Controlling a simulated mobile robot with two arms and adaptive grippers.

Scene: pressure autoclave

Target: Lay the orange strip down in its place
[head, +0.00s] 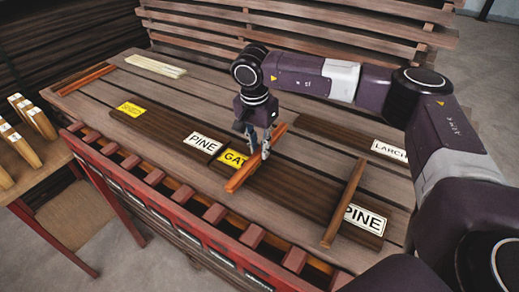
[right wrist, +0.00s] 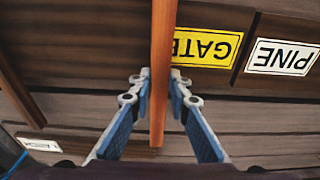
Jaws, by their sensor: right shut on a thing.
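My right gripper (head: 260,148) is shut on the orange strip (head: 240,178), a thin straight bar. The strip lies across the dark boards, and its near end reaches toward the red rack. In the right wrist view the strip (right wrist: 162,60) runs upright between the two fingertips (right wrist: 156,82) and partly covers the yellow GATE label (right wrist: 205,47). I cannot tell whether the strip touches the board beneath it. My left gripper is not in view.
Labelled dark boards lie on the slatted table (head: 95,105), with PINE (head: 204,143) and LARCH (head: 389,150) labels. A brown strip (head: 345,205) crosses the right board; another orange strip (head: 87,80) lies far left. A red slotted rack (head: 180,192) runs along the front. Pale strips (head: 155,66) lie behind.

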